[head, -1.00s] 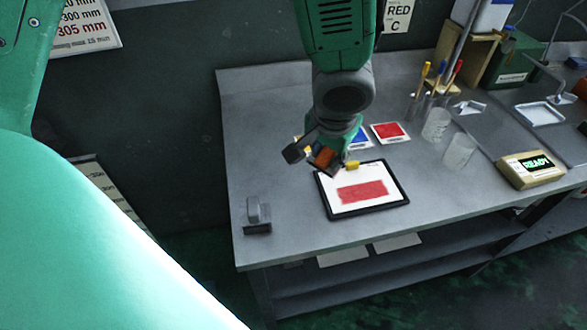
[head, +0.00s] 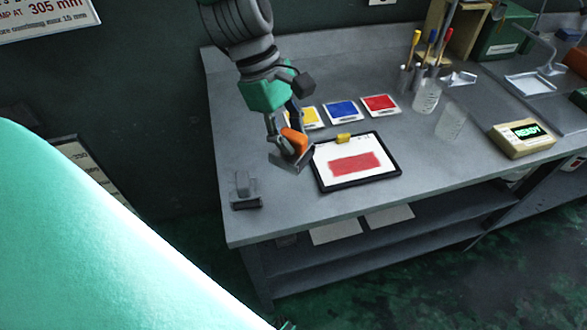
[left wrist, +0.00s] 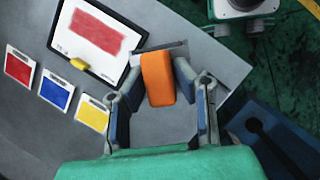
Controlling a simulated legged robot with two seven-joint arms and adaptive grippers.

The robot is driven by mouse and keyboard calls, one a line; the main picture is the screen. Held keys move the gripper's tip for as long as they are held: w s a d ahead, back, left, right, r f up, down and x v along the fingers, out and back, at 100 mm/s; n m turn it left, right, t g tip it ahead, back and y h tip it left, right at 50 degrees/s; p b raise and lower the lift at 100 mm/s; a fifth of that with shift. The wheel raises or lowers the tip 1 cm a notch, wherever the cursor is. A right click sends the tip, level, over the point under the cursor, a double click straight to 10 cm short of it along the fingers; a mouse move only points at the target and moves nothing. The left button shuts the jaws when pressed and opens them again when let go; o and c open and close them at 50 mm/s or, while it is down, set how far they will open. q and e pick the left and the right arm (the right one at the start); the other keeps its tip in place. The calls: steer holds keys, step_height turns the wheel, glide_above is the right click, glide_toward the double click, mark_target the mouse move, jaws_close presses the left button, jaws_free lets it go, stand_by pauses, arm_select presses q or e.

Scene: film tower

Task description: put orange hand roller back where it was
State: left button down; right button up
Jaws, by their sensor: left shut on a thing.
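The orange hand roller (head: 294,140) is held in my left gripper (head: 291,148), left of the clipboard-like board on the bench. In the left wrist view its orange handle (left wrist: 158,78) lies between the two fingers of my left gripper (left wrist: 159,82). The roller's head is largely hidden, and I cannot tell whether it touches the bench top. A small grey metal stand (head: 246,190) sits empty near the bench's left front corner, below and left of the gripper. My right gripper is not in view.
The black-framed board (head: 390,174) bears a white sheet with a red painted patch and a yellow clip (head: 344,138). Yellow, blue (head: 342,111) and red (head: 380,104) cards lie behind it. Clear cups (head: 451,122) and a READY box (head: 522,139) stand right.

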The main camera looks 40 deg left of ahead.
mark_target(284, 158)
arm_select(q)
steer(key=shift+n, duration=0.3)
steer(key=f, duration=0.2)
steer(key=a+f+b, duration=0.1)
steer(key=f, duration=0.3)
steer(key=shift+w+a, duration=0.15)
steer(key=shift+a, duration=0.1)
steer(key=shift+a+f, duration=0.25)
steer(key=shift+f, duration=0.3)
steer(key=b+x, duration=0.1)
steer(key=x, duration=0.2)
steer(key=shift+s+d, duration=0.1)
steer(key=shift+s, duration=0.15)
steer(key=shift+w+d, duration=0.15)
steer(key=shift+f, duration=0.15)
steer(key=c, duration=1.3)
jaws_free()
steer(key=shift+a, duration=0.4)
steer(key=shift+a+f, duration=0.1)
steer(key=shift+a, duration=0.15)
steer(key=shift+d, duration=0.2)
steer(key=shift+r, duration=0.5)
steer(key=p+v, duration=0.2)
steer(key=v, duration=0.9)
steer(key=shift+a, duration=0.2)
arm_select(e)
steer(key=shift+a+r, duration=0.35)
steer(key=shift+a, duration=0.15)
